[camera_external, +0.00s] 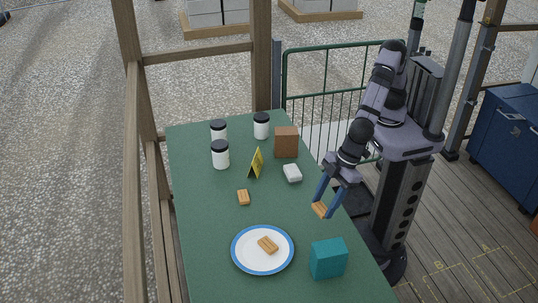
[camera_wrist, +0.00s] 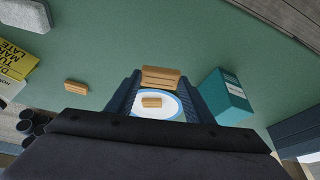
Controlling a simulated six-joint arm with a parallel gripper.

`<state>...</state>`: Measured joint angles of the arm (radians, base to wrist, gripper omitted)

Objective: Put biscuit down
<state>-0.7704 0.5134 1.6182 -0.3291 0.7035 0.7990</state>
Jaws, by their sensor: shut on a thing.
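My gripper (camera_external: 326,205) is shut on a tan biscuit (camera_external: 319,210) and holds it above the right side of the green table. In the wrist view the held biscuit (camera_wrist: 161,77) shows between the two blue fingers. A second biscuit (camera_external: 268,245) lies on a white plate with a blue rim (camera_external: 240,263), to the lower left of my gripper. A third biscuit (camera_external: 243,197) lies on the bare table to the left; it also shows in the wrist view (camera_wrist: 76,88).
A teal box (camera_external: 328,259) stands right of the plate. A yellow sign (camera_external: 256,163), a white block (camera_external: 292,173), a brown box (camera_external: 286,142) and several black-lidded white jars (camera_external: 220,155) stand toward the far end. The table (camera_external: 205,225) is clear left of the plate.

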